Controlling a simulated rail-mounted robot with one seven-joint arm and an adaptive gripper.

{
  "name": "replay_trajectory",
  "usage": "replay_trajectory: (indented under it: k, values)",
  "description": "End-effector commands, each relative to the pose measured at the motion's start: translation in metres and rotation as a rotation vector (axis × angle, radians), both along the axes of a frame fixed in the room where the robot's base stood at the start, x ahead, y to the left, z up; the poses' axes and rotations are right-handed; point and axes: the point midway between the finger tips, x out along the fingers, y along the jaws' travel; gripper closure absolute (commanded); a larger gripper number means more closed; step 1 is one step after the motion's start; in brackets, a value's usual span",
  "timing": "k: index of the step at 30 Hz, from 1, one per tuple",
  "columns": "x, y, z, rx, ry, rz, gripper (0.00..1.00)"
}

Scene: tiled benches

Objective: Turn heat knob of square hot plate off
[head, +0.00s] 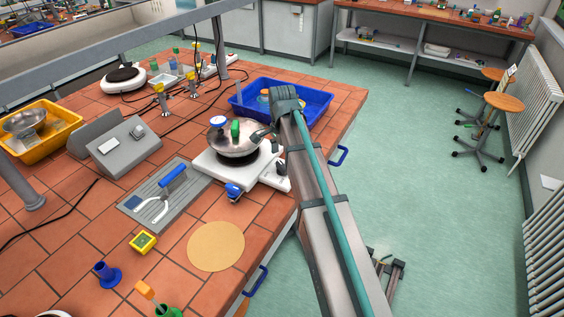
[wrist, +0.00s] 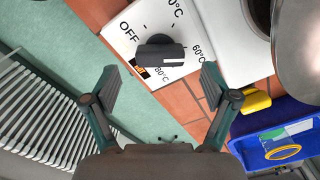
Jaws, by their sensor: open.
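The white square hot plate (head: 222,167) stands near the bench's right edge with a shiny metal pan (head: 232,148) on it. In the wrist view its white control panel (wrist: 125,37) shows OFF at upper left and 60°C and 80°C at right and below. The dark heat knob (wrist: 160,52) sits on this panel, its grip bar lying nearly level in the picture; I cannot tell its exact setting. My gripper (wrist: 158,80) is open and empty, its fingers apart on either side below the knob, not visibly touching it.
A blue tray (head: 318,115) stands right behind the hot plate. A grey mat (head: 150,218) with tools and a tan round disc (head: 216,246) lie in front. A round hot plate (head: 122,78) stands farther back.

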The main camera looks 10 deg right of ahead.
Motion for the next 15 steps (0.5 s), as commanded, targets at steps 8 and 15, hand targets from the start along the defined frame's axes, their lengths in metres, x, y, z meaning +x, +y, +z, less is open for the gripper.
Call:
replay_trajectory:
  k: [8,15]
  values:
    - [-0.001,0.000,-0.027,0.000,0.001,0.001,0.15]
    - [0.000,0.000,-0.034,0.000,0.000,0.001,0.15]
